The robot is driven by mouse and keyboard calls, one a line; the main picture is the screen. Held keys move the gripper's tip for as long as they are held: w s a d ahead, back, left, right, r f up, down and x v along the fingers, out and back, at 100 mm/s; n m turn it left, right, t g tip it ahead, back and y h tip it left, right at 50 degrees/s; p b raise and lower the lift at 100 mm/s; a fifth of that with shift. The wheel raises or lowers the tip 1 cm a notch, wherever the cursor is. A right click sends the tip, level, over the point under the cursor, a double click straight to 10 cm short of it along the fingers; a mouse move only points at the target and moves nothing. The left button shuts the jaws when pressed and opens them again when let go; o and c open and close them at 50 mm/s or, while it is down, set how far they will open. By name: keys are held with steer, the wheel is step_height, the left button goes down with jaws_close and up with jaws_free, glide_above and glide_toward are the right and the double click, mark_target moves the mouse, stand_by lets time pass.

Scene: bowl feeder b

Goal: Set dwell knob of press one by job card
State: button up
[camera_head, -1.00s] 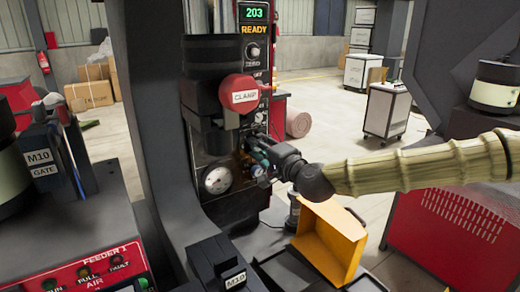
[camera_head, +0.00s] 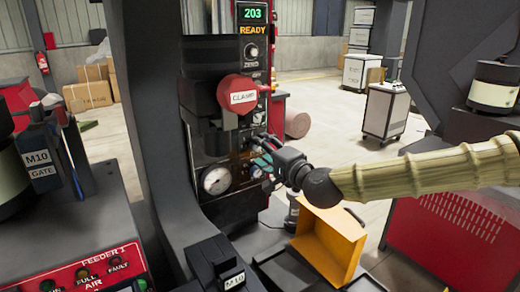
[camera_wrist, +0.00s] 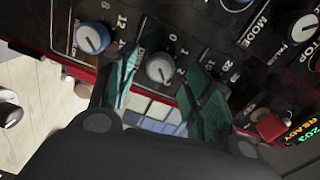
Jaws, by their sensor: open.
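The press (camera_head: 208,140) stands in the middle of the head view, with a red clamp part, a round gauge (camera_head: 216,181) and a display reading 203 and READY. My gripper (camera_head: 262,150) is at its lower control panel, reaching in from the right. In the wrist view my gripper (camera_wrist: 163,74) is open, with one teal finger on each side of a grey knob (camera_wrist: 160,68). The knob has a white pointer line and a numbered scale; its name label is not readable. I cannot tell whether the fingers touch it. A blue knob (camera_wrist: 92,38) sits to its left. No job card is identifiable.
A yellow bin (camera_head: 330,240) stands below my arm. A block marked M10 (camera_head: 215,265) is in front of the press. Feeder 1 (camera_head: 90,270) is at lower left. A red perforated panel (camera_head: 440,235) is at right.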

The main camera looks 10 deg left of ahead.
steer(key=v, duration=0.9)
steer(key=shift+s+d, duration=0.2)
steer(key=shift+d, duration=0.15)
